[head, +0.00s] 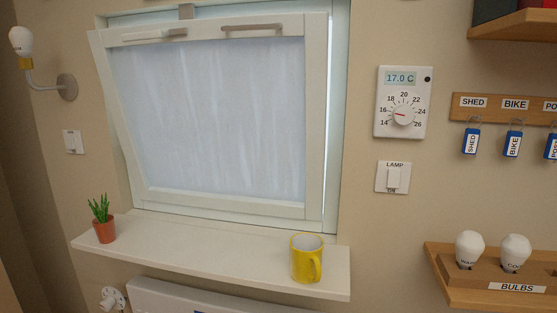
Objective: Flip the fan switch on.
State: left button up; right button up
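No switch with a readable FAN label is in view. A small white wall switch (73,142) sits left of the window, under the wall lamp; any label on it is too small to read. A second white switch (393,177) right of the window carries the words LAMP above and ON below its rocker. I cannot tell which way either rocker is set. Neither of my grippers is in view.
A tilted-in window (205,120) fills the middle. Its sill (200,258) holds a potted plant (104,222) and a yellow mug (306,260). A thermostat (403,102), key rack (490,108) and bulb shelf (460,293) are on the right. A wall lamp (66,87) juts out left.

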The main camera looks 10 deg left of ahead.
aim_at(71, 145)
jog(key=u, duration=1.55)
